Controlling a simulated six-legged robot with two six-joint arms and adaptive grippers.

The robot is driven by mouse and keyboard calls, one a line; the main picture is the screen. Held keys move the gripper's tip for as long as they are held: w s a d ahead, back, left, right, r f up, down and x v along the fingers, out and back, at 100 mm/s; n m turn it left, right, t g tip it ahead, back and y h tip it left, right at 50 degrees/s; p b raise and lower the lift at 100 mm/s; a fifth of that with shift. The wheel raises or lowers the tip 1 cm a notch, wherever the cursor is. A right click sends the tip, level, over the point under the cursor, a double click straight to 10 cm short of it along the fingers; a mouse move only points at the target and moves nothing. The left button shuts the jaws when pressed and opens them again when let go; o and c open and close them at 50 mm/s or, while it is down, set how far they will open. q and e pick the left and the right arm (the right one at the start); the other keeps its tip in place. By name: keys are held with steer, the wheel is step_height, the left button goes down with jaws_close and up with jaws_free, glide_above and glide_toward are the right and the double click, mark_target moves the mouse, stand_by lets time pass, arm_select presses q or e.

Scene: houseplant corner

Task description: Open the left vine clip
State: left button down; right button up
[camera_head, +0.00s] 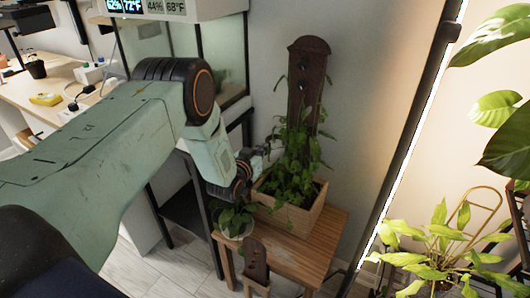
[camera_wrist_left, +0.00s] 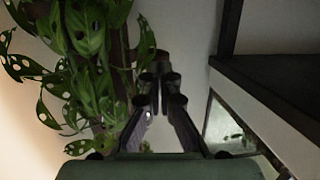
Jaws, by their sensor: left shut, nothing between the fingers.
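A leafy vine plant (camera_head: 290,155) grows in a wooden planter box (camera_head: 290,212) and climbs a tall dark brown board (camera_head: 307,75). Small dark fittings show on the board, but I cannot tell whether one is the left vine clip. My left gripper (camera_head: 268,146) is just left of the vine's leaves, beside the board. In the left wrist view the left gripper (camera_wrist_left: 162,62) has its fingertips together with nothing seen between them. Holed vine leaves (camera_wrist_left: 85,45) hang to its left. My right gripper is not in view.
The planter stands on a small wooden table (camera_head: 315,258) with a smaller potted plant (camera_head: 235,218) and a small brown board (camera_head: 256,262). A glass cabinet with a dark frame is left of them. Another large plant (camera_head: 435,255) stands at right.

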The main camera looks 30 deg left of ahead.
arm_select(q)
steer(key=w+a+m+h+b, duration=0.1)
steer(key=w+a+b, duration=0.3)
steer(key=w+a, duration=0.1)
steer(key=shift+h, duration=0.3)
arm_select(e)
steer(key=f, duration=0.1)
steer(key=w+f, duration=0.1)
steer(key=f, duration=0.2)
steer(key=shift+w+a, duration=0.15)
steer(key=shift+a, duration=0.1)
arm_select(q)
steer(key=shift+w+f, duration=0.1)
steer(key=shift+w, duration=0.05)
stand_by(0.3)
stand_by(0.5)
